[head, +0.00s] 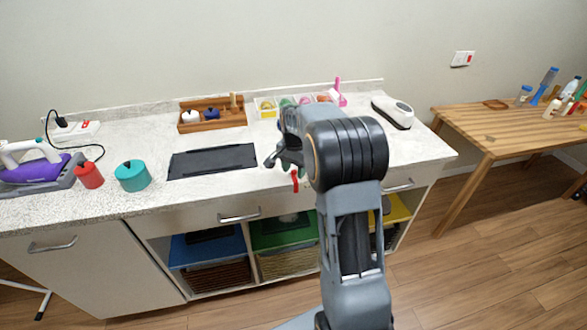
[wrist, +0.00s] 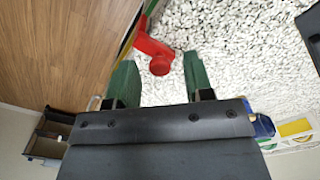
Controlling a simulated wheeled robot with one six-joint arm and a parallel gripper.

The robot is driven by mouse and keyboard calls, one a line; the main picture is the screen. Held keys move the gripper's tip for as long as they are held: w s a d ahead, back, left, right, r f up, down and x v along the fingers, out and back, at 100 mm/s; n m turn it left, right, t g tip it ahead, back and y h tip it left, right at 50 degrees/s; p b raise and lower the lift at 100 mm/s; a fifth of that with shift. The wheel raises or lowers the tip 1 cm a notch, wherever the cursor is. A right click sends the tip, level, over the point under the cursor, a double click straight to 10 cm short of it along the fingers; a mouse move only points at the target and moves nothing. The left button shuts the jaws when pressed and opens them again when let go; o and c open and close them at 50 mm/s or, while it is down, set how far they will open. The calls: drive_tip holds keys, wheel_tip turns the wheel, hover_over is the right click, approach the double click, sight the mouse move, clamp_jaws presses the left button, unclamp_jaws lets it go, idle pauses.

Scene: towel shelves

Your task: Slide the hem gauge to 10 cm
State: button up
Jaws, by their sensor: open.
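The red slider of the hem gauge (head: 295,181) shows at the front edge of the white speckled counter in the head view. In the wrist view the red slider (wrist: 158,58) has a round knob and lies just beyond my fingertips, roughly midway between them. The gauge's scale and its marks cannot be made out. My gripper (head: 284,163) is low over the counter's front edge, beside the slider. In the wrist view my gripper (wrist: 160,80) has its two green fingers apart, with nothing held between them.
A black mat (head: 212,161) lies left of my gripper. A wooden rack (head: 212,116) stands behind. Shelves with folded towels (head: 283,232) are below. A wooden table (head: 510,128) stands right.

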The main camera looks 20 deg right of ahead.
clamp_jaws()
idle(0.3)
drive_tip(key=shift+d, duration=0.1)
